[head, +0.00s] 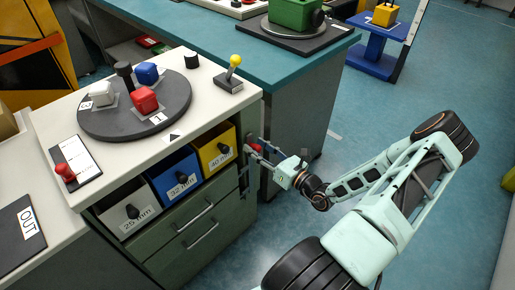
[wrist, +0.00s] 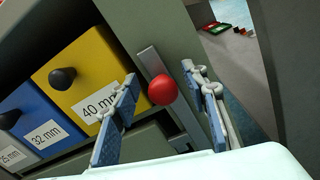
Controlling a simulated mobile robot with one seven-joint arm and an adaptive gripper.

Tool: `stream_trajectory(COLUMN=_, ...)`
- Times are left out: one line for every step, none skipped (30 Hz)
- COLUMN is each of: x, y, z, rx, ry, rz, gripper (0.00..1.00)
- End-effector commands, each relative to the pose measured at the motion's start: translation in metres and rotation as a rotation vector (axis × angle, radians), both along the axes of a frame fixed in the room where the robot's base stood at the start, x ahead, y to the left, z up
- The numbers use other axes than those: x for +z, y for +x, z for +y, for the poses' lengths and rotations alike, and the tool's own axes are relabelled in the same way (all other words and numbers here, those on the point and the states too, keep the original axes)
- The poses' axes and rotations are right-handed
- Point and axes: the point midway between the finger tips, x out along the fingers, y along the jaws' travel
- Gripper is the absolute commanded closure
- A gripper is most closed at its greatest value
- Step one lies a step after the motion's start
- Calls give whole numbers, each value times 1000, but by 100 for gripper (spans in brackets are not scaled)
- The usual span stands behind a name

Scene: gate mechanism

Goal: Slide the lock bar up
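The lock bar (wrist: 150,58) is a grey strip on the cabinet's side edge, beside the yellow 40 mm drawer. A red ball knob (wrist: 162,90) sits on it. My gripper (wrist: 161,76) is open, with one finger on each side of the knob. Gaps show between the knob and both fingers in the wrist view. In the head view my gripper (head: 258,152) is at the cabinet's right edge, and the red knob (head: 255,149) shows small between the fingers. Much of the bar is hard to make out there.
The yellow drawer (head: 217,150), blue 32 mm drawer (head: 177,179) and white 25 mm drawer (head: 126,208) sit left of the bar. Above are a dark turntable (head: 130,121) with coloured blocks and a yellow-knobbed lever (head: 235,61). A teal-topped counter (head: 200,32) stands behind.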

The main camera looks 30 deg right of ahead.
Motion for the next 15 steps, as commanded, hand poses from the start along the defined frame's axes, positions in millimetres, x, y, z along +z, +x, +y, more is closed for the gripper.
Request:
stream_trajectory(x=-1, y=0, z=0, rx=0, ry=1, rz=1, gripper=59)
stream_trajectory(x=-1, y=0, z=0, rx=1, ry=0, rz=2, gripper=59)
stream_trajectory(x=-1, y=0, z=0, rx=1, ry=0, rz=2, gripper=59)
stream_trajectory(x=-1, y=0, z=0, rx=0, ry=0, rz=3, gripper=59)
stream_trajectory(x=-1, y=0, z=0, rx=0, ry=0, rz=3, gripper=59)
stream_trajectory(x=-2, y=0, z=0, rx=0, ry=0, rz=3, gripper=59)
stream_trajectory(x=-2, y=-1, z=0, rx=0, ry=0, rz=4, gripper=59)
stream_trajectory(x=-2, y=-2, z=-1, rx=0, ry=0, rz=4, gripper=59)
stream_trajectory(x=-2, y=-5, z=-2, rx=-1, ry=-1, rz=4, gripper=59)
stream_trajectory(x=-2, y=-8, z=-3, rx=-1, ry=-1, rz=4, gripper=59)
stream_trajectory(x=-2, y=-11, z=-5, rx=-1, ry=-2, rz=5, gripper=59)
stream_trajectory(x=-2, y=-17, z=-7, rx=-3, ry=-2, rz=6, gripper=59)
stream_trajectory(x=-2, y=-22, z=-9, rx=-3, ry=-2, rz=6, gripper=59)
stream_trajectory(x=-2, y=-28, z=-11, rx=-3, ry=-2, rz=6, gripper=59)
stream_trajectory(x=-2, y=-35, z=-14, rx=-3, ry=-2, rz=5, gripper=59)
